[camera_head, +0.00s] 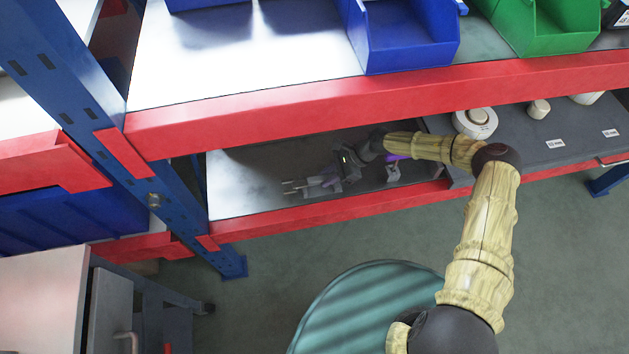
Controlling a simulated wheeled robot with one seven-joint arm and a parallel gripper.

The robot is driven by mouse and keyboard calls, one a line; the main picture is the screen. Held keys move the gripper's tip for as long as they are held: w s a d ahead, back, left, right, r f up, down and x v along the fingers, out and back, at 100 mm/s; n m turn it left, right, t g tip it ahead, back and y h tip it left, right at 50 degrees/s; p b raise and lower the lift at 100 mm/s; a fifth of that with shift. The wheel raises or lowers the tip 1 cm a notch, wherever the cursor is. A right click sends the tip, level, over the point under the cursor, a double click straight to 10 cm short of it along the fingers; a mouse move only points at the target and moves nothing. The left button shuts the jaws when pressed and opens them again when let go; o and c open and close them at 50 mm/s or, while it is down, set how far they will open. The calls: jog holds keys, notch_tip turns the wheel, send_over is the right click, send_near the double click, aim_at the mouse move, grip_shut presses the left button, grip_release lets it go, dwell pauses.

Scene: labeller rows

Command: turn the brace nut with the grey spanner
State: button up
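My gripper (322,181) is at the end of my arm, low over the left part of the lower shelf, pointing left. Two thin grey prongs show at its tip; I cannot tell whether they are fingers or the jaws of a spanner. No grey spanner can be made out for certain. A round metal nut or bolt head (153,199) sits on the blue upright at the left, apart from my gripper and to its left. It looks like the brace nut, but its detail is too small to tell.
The red-edged upper shelf (300,117) hangs over my gripper and carries blue bins (405,40) and a green bin (545,25). A dark labelled surface (570,135) with white round parts (476,122) lies right. A grey cabinet (45,300) stands lower left.

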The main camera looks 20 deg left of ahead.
aim_at(318, 178)
grip_shut()
jog(key=shift+w+r+p, duration=0.1)
jog(key=shift+r+p, duration=0.8)
jog(key=shift+r, duration=0.7)
jog(key=shift+r+p, duration=0.45)
jog(key=shift+r, duration=0.5)
